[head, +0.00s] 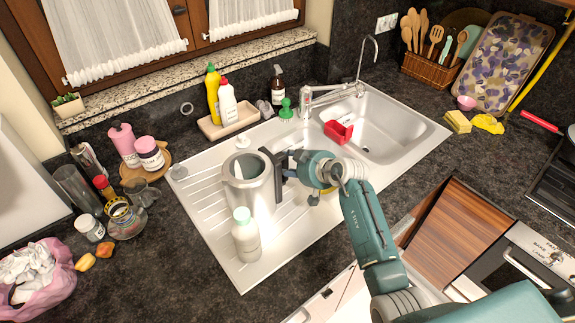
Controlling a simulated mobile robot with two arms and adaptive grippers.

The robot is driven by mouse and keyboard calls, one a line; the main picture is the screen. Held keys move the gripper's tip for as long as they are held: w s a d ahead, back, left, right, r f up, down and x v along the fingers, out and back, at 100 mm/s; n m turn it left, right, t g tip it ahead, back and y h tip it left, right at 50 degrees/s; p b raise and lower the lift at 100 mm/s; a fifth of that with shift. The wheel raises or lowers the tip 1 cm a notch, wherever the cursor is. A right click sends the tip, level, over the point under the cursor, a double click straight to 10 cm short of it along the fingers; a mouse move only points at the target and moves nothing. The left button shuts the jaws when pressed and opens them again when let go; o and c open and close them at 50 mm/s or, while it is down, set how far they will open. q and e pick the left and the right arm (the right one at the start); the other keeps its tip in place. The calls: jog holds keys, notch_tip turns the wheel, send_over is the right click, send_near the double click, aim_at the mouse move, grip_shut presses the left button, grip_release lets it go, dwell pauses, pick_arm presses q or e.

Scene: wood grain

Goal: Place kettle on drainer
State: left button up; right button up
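The kettle (249,190) is a tall, open-topped, silvery metal vessel. In the head view it is upright over the ribbed drainer (203,188), left of the sink basin. I cannot tell whether its base touches the drainer, as a white bottle (246,241) with a mint cap hides part of it. My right gripper (274,166) comes in from the right, with its dark fingers at the kettle's right side, where a handle would be. The fingers overlap the kettle, and I cannot tell whether they are closed on it. My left gripper is out of view.
A red item (339,131) is in the sink basin (378,128), beside the tap (318,97). A tray (228,123) with bottles stands behind the drainer. Jars and a glass jug (129,221) crowd the left counter. An open wooden-fronted cabinet (453,229) is at lower right.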

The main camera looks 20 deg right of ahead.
jog(key=b+v, duration=0.1)
jog(key=v, duration=1.1)
jog(key=shift+b, duration=0.35)
jog(key=shift+r, duration=0.15)
